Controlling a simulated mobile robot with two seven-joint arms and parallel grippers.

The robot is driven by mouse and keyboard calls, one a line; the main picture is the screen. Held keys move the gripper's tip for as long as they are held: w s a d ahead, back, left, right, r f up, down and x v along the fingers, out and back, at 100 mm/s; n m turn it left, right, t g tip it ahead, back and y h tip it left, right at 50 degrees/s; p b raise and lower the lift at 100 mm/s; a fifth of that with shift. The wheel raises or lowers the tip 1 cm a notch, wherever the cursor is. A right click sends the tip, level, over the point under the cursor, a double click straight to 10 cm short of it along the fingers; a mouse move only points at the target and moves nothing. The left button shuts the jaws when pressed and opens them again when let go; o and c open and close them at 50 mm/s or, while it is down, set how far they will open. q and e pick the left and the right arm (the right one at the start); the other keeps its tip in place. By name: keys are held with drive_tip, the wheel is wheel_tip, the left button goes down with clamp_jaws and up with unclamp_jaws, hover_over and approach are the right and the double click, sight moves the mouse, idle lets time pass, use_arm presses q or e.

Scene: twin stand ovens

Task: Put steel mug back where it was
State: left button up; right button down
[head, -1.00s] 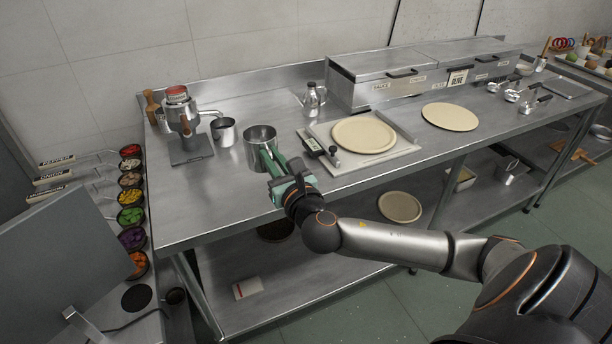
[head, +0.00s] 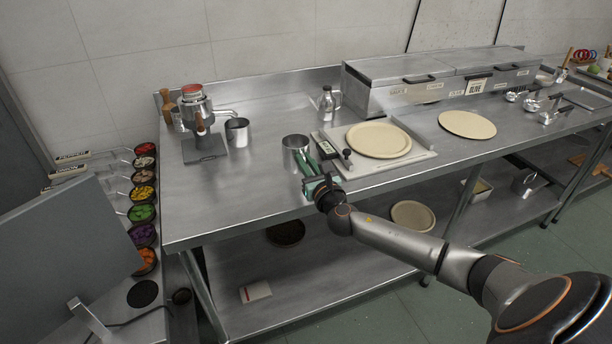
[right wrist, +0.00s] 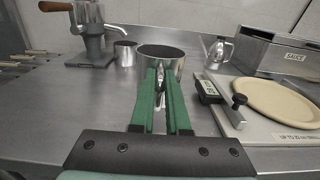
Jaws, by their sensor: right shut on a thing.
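A steel mug (head: 294,150) is at the front of the steel counter, just left of the scale board. It is upright and also shows in the right wrist view (right wrist: 172,64). My right gripper (head: 311,169) comes from the front right, with its green fingers shut on the mug's handle side. In the right wrist view the fingers (right wrist: 160,80) close around the handle, which they partly hide. I cannot tell whether the mug's base touches the counter. A smaller steel cup (head: 237,131) stands further left. My left gripper is not in view.
A scale board (head: 420,160) with a dough disc (head: 379,140) lies close right of the mug. A steel press-like device (head: 197,125) stands back left, and an oil can (head: 327,103) behind. The counter's front left is clear.

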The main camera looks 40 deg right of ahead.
drive_tip(key=shift+w+d+f, duration=0.15)
drive_tip(key=shift+d+f, duration=0.05)
drive_tip(key=shift+f, duration=0.1)
drive_tip(key=shift+f+b, duration=0.6)
drive_tip(key=shift+f, duration=0.9)
drive_tip(key=shift+f, duration=0.1)
drive_tip(key=c, duration=0.9)
unclamp_jaws()
drive_tip(key=shift+f, duration=0.1)
